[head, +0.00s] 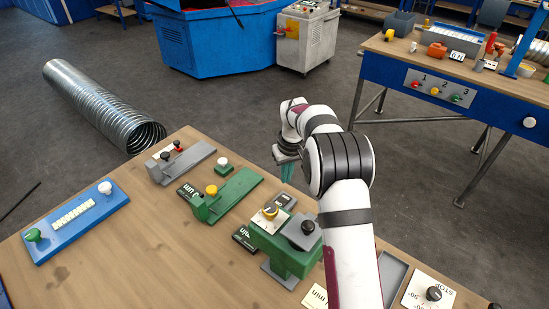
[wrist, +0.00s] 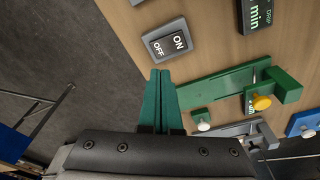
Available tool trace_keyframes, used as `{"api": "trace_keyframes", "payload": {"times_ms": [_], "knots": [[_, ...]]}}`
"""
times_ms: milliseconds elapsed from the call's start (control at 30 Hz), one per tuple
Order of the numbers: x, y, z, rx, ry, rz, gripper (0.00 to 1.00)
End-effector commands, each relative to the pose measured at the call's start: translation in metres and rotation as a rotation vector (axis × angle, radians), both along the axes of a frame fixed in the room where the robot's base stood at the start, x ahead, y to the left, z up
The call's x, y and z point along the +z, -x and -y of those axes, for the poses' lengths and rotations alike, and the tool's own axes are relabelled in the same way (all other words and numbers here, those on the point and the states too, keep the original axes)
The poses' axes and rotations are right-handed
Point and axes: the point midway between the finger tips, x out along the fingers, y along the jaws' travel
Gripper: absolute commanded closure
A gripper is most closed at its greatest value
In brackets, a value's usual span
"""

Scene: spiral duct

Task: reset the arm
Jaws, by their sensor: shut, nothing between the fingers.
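My arm reaches out over the wooden table (head: 150,255) in the head view. My gripper (head: 286,172) is near the table's far right edge, beyond the green block with a yellow knob. In the wrist view my gripper (wrist: 160,72) shows its two green fingers together, with nothing between them. The fingertips point toward a grey ON/OFF switch (wrist: 166,41) near the table edge. Whether they touch anything below is not clear, but they look free of the switch.
On the table are a green slide fixture (head: 228,194), a grey one (head: 182,163), a blue panel (head: 75,220) and a green block with knobs (head: 285,245). A spiral duct (head: 100,105) lies on the floor. A blue bench (head: 470,90) stands right. Open floor lies beyond the table.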

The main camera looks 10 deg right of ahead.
Motion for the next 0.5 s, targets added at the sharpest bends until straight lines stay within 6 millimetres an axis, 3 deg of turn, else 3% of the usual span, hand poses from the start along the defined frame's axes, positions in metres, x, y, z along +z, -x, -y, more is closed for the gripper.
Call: {"api": "trace_keyframes", "payload": {"times_ms": [67, 133, 233, 300, 400, 500], "knots": [[0.004, 0.001, 0.0, -0.004, -0.002, 0.004, 1.0], [0.025, 0.006, -0.002, -0.025, -0.01, 0.025, 1.0], [0.086, 0.034, -0.007, -0.103, -0.044, 0.088, 1.0], [0.134, 0.07, -0.012, -0.178, -0.082, 0.143, 1.0], [0.181, 0.126, -0.018, -0.278, -0.14, 0.214, 1.0], [0.204, 0.176, -0.022, -0.36, -0.192, 0.266, 1.0]]}}
